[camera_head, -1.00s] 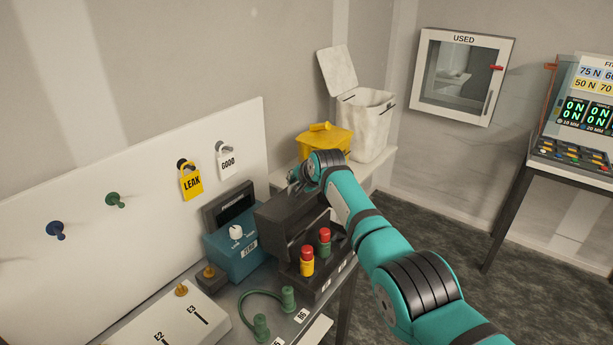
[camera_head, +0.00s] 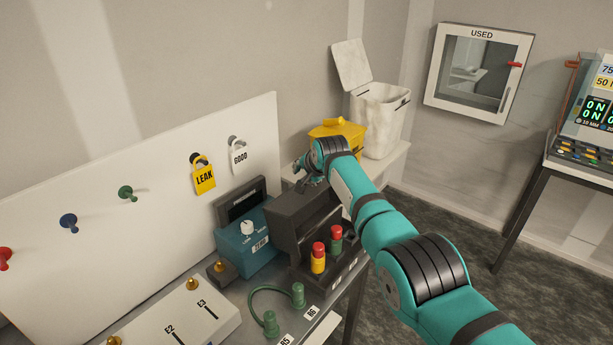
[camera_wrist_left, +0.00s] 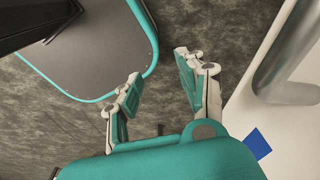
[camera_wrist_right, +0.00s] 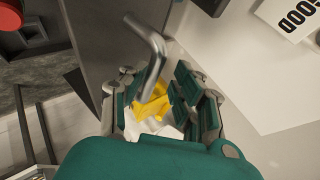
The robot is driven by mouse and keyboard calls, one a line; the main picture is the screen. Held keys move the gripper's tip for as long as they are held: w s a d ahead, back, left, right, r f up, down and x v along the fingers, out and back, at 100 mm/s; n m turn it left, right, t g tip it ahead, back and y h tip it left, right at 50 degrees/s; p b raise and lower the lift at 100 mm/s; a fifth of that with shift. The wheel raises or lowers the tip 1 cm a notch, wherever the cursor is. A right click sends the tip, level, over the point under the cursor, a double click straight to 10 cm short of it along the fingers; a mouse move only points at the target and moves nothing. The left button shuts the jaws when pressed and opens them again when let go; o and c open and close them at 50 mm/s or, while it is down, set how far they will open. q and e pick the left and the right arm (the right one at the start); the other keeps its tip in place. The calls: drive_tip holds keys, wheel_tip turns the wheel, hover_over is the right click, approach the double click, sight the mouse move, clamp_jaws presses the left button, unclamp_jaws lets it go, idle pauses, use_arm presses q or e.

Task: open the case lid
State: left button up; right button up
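The case (camera_head: 302,222) is a dark grey box on the bench in the head view, with a red-and-yellow canister (camera_head: 318,258) and a red-and-green one (camera_head: 336,238) at its front. My right gripper (camera_head: 308,172) is at its far upper edge, its fingers partly hidden by my wrist. In the right wrist view a bent metal handle (camera_wrist_right: 155,50) stands out from a grey panel (camera_wrist_right: 100,40), seemingly the lid. Its end reaches between the spread fingers (camera_wrist_right: 160,95), which do not look closed on it. My left gripper (camera_wrist_left: 160,90) is open and empty above the floor.
A blue device (camera_head: 245,245) stands left of the case. Yellow (camera_head: 195,175) and white (camera_head: 239,156) padlocks hang on the white board (camera_head: 130,190). A yellow container (camera_head: 345,133) and white open-lidded bin (camera_head: 380,120) stand behind my right wrist. A green cable (camera_head: 262,292) lies in front.

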use_arm(q)
drive_tip(key=shift+w, duration=0.1)
use_arm(e)
drive_tip(key=shift+s+f, duration=0.1)
drive_tip(key=shift+f, duration=0.05)
drive_tip(key=shift+f, duration=0.1)
drive_tip(key=shift+s+d+r, duration=0.15)
drive_tip(key=shift+s+r, duration=0.2)
drive_tip(key=shift+r, duration=0.05)
use_arm(q)
drive_tip(key=shift+w, duration=0.1)
use_arm(e)
drive_tip(key=v, duration=1.1)
